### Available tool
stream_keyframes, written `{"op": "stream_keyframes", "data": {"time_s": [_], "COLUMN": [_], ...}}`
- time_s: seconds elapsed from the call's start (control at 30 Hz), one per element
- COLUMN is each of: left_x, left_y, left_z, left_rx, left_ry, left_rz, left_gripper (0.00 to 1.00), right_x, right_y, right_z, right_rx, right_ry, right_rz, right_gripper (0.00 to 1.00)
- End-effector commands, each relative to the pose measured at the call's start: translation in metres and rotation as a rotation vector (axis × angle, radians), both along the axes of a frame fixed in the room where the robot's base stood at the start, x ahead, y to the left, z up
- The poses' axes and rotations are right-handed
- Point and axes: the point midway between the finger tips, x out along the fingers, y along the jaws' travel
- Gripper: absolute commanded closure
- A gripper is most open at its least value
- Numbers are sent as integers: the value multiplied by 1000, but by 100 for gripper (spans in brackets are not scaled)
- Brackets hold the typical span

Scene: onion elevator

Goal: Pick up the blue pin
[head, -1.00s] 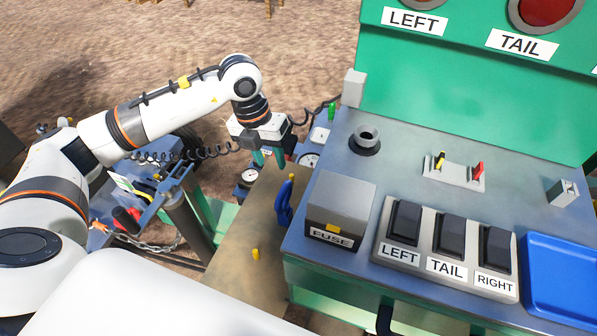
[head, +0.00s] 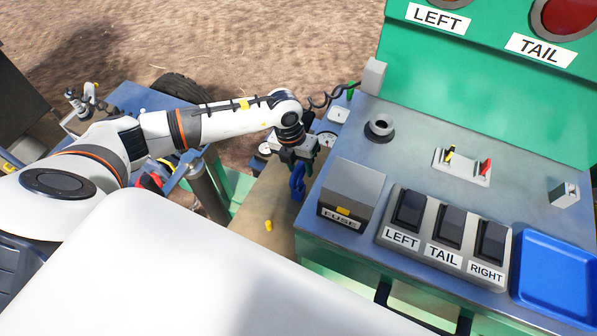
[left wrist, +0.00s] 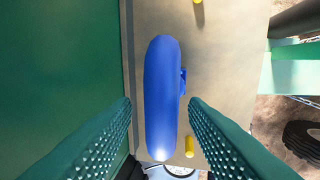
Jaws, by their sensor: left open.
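The blue pin (head: 297,182) stands beside the green console, above a tan metal surface, in the head view. In the left wrist view the blue pin (left wrist: 161,95) is a long rounded blue piece, with a small tab on its right side. My left gripper (head: 296,160) is just above the pin and hides its top in the head view. In the left wrist view the two ridged green fingers of my left gripper (left wrist: 160,110) are open, one on each side of the pin's lower part, with gaps to it. My right gripper is not in view.
The console (head: 345,240) with its grey fuse box (head: 352,190) stands close to the right of the pin. A yellow peg (head: 268,225) stands on the tan surface (head: 255,205). A blue tray (head: 555,275) lies at the console's right end.

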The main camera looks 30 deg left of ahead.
Motion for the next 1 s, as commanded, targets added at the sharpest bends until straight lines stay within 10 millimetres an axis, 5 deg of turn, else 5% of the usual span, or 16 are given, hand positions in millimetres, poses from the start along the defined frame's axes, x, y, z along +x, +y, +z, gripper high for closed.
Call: {"op": "stream_keyframes", "data": {"time_s": [0.27,0.53,0.83,1.0], "left_x": [0,0,1,2], "left_y": [-1,-1,-1,-1], "left_z": [-5,-4,-1,19], "left_rx": [0,0,-1,-1], "left_ry": [-2,-2,-3,-8], "left_rz": [-1,0,0,0], "left_gripper": [60,100,100,100], "right_x": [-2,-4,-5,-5], "right_y": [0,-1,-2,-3], "right_z": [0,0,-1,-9], "right_rx": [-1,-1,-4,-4], "right_ry": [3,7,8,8], "right_rz": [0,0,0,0], "right_gripper": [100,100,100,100]}}
